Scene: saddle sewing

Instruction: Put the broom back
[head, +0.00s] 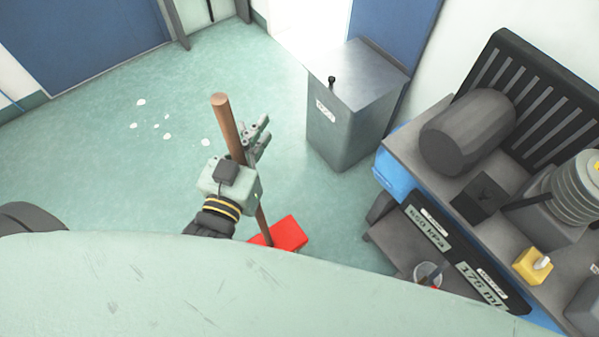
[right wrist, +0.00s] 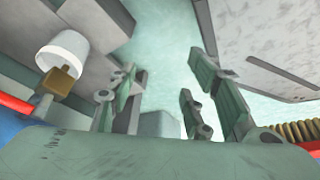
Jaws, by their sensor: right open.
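The broom has a brown handle (head: 227,120) and a red head (head: 289,234), which is low near the green floor. The handle stands tilted, its top end toward the upper left. My left gripper (head: 261,134) is at the upper part of the handle, its fingers pointing up and right beside it.
A grey metal bin (head: 347,125) stands at the back. On the right, a workbench (head: 403,150) carries a dark cylinder (head: 467,132) and a yellow block (head: 532,265). Small white scraps (head: 141,102) lie on the floor. The floor at left is mostly clear. My pale green body fills the lower front.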

